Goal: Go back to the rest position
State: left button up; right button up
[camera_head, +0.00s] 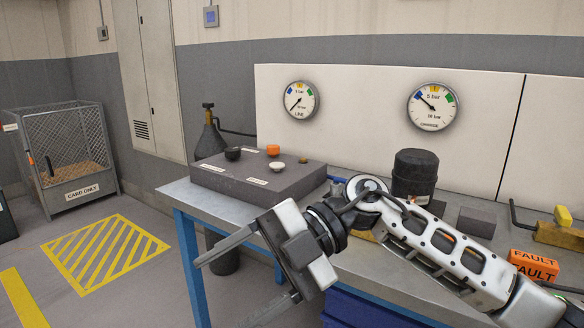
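My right gripper (225,292) comes in on the arm from the right side of the head view. It hangs in front of the bench's near left edge and points to the lower left. Its two grey fingers are wide apart with nothing between them. My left gripper is not in view. The metal workbench (190,192) with blue legs stands behind my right gripper and arm, which hide part of its top.
A grey block (225,182) with several small knobs sits on the bench, near a black cylinder (414,176). Orange FAULT tags (533,265) lie at the right. A mesh cage (65,150) stands far left. The yellow-striped floor area (105,250) is clear.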

jog(key=w+d+f+m+t+y+p, duration=0.1)
jog(key=w+d+f+m+t+y, duration=0.15)
jog(key=m+t, duration=0.95)
jog(key=w+d+f+m+t+y, duration=0.2)
jog(key=w+d+f+m+t, duration=0.15)
jog(key=m+t, duration=0.8)
jog(key=s+d+f+m+h, duration=0.2)
jog(key=d+f+m+h, duration=0.25)
jog(key=f, duration=0.25)
jog(key=s+d+f+m+h, duration=0.2)
jog(key=d+f+m+h, duration=0.1)
jog(key=d+f+h, duration=0.4)
jog(key=s+d+f+m+g+h, duration=0.1)
jog(key=s+f+g, duration=0.4)
jog(key=s+f, duration=0.5)
jog(key=shift+d+f+m+h+p, duration=0.3)
jog(key=shift+d+h+p, duration=0.1)
jog(key=shift+d, duration=0.35)
jog(key=shift+s+g, duration=0.1)
jog(key=shift+g, duration=0.15)
